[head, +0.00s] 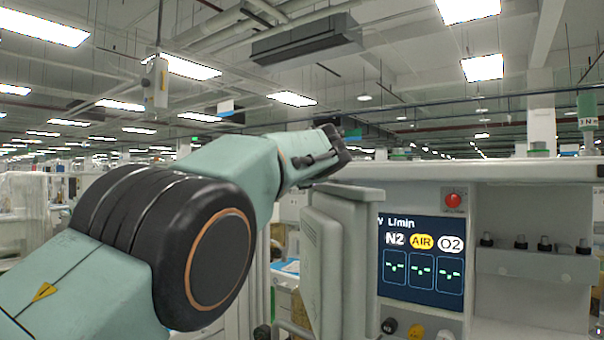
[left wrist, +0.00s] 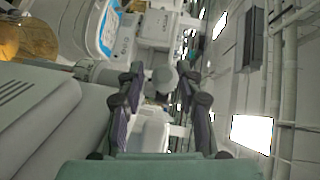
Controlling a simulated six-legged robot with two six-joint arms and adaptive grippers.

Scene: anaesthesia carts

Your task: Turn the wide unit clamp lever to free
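I cannot pick out the wide unit clamp lever for certain in either view. The anaesthesia cart (head: 455,300) stands at the right of the head view, with a lit gas-flow screen (head: 421,262). My left gripper (head: 325,150) is at the cart's upper left corner, level with its top edge. In the left wrist view my left gripper (left wrist: 160,85) has its two fingers apart. A small rounded grey part (left wrist: 163,76) shows between the fingertips, and I cannot tell how far beyond them it is. No contact is visible. My right gripper is in neither view.
A grey slotted housing (head: 325,262) stands at the cart's left side, below my gripper; it seems to show at left in the left wrist view (left wrist: 40,105). A red button (head: 453,200) is above the screen. Several dark-topped fittings (head: 520,242) line a shelf at right.

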